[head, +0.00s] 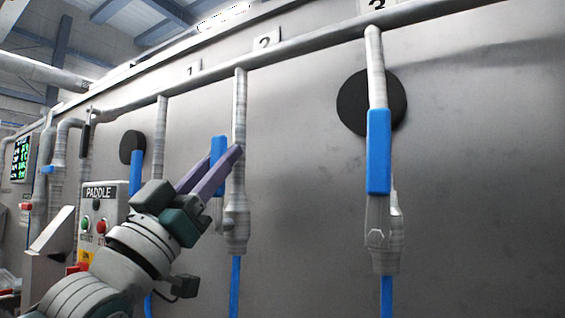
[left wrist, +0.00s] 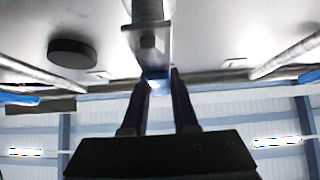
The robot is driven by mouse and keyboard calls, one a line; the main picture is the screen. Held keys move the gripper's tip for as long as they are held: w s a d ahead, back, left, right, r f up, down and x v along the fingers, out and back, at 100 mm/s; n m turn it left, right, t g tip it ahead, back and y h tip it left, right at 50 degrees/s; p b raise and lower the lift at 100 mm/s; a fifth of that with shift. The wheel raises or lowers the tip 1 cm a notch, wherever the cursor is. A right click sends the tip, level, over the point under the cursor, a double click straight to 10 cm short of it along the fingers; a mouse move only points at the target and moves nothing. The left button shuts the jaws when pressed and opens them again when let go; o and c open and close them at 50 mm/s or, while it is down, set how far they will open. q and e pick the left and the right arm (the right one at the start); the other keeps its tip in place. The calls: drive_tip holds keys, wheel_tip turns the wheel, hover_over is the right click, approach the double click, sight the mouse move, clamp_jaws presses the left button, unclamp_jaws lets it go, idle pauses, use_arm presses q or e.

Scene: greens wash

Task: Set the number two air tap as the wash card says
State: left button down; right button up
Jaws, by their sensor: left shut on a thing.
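The number two air tap (head: 237,218) is a grey valve on a vertical pipe under the plate marked 2 (head: 267,40). Its blue lever (head: 218,147) stands roughly upright, a little left of the pipe; its middle is hidden behind my fingers. My left gripper (head: 228,163) reaches up from the lower left and is shut on this lever. In the left wrist view the blue lever (left wrist: 158,82) shows between the two dark fingers. How far the lever is turned is hard to tell. The wash card cannot be made out. My right gripper is not in view.
The number three tap (head: 382,240) has its blue lever (head: 378,150) upright along its pipe. The number one tap's blue lever (head: 136,172) is partly behind my arm. A PADDLE button box (head: 97,215) and a screen with green text (head: 20,158) are at left.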

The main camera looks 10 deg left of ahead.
use_arm(q)
drive_tip(key=shift+a+n+y, duration=0.2)
drive_tip(key=shift+n+y, duration=0.3)
drive_tip(key=shift+n, duration=0.1)
drive_tip(key=c, duration=0.7)
unclamp_jaws()
drive_tip(key=b+v, duration=0.4)
drive_tip(key=v, duration=0.6)
drive_tip(key=shift+w, duration=0.1)
